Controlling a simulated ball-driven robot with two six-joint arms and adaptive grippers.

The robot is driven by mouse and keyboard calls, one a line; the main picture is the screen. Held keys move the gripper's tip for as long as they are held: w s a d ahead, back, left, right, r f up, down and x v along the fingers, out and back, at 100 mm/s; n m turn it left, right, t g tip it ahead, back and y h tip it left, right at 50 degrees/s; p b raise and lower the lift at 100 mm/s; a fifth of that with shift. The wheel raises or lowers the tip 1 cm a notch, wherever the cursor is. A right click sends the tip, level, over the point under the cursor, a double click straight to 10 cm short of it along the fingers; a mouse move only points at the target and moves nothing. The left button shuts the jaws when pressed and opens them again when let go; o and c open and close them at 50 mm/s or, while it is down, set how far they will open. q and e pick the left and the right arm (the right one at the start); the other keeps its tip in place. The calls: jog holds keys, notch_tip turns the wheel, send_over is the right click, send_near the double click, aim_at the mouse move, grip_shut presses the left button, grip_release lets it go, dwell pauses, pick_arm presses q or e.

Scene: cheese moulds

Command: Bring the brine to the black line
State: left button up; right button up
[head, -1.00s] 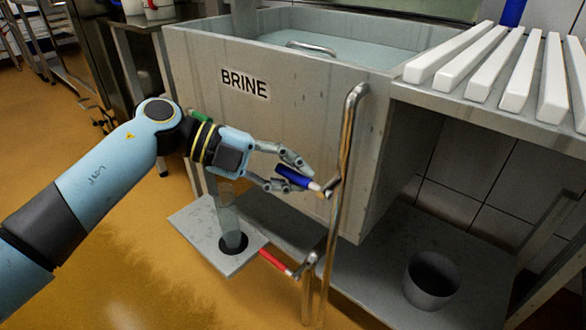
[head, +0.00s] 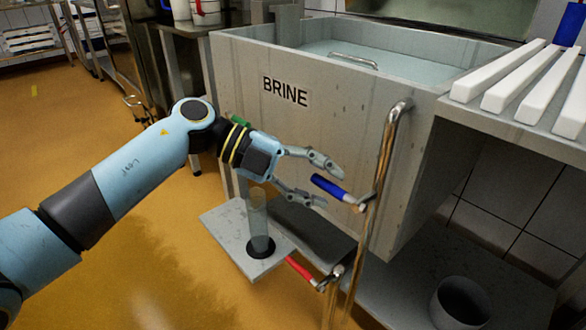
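The grey brine tank (head: 330,130) carries a BRINE label and holds pale liquid (head: 400,66). A pipe (head: 384,160) runs down its front right corner. A valve with a blue handle (head: 330,188) sits on the pipe, and a valve with a red handle (head: 300,269) sits lower down. My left gripper (head: 332,186) has its fingers spread near the blue handle; whether they touch it I cannot tell. A clear cylinder (head: 258,212) stands on a grey plate (head: 226,232) below the gripper. No black line can be made out. My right gripper is out of view.
White bars (head: 513,78) lie on a rack at the right. A grey round pot (head: 462,303) stands on the low shelf at the lower right. A white bucket (head: 205,12) stands at the back. Orange floor (head: 120,250) is open at the left.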

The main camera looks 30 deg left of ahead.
pick_arm(q)
jog(key=v, duration=1)
jog(key=shift+a, duration=0.3)
jog(key=shift+s, duration=0.15)
dwell(0.7)
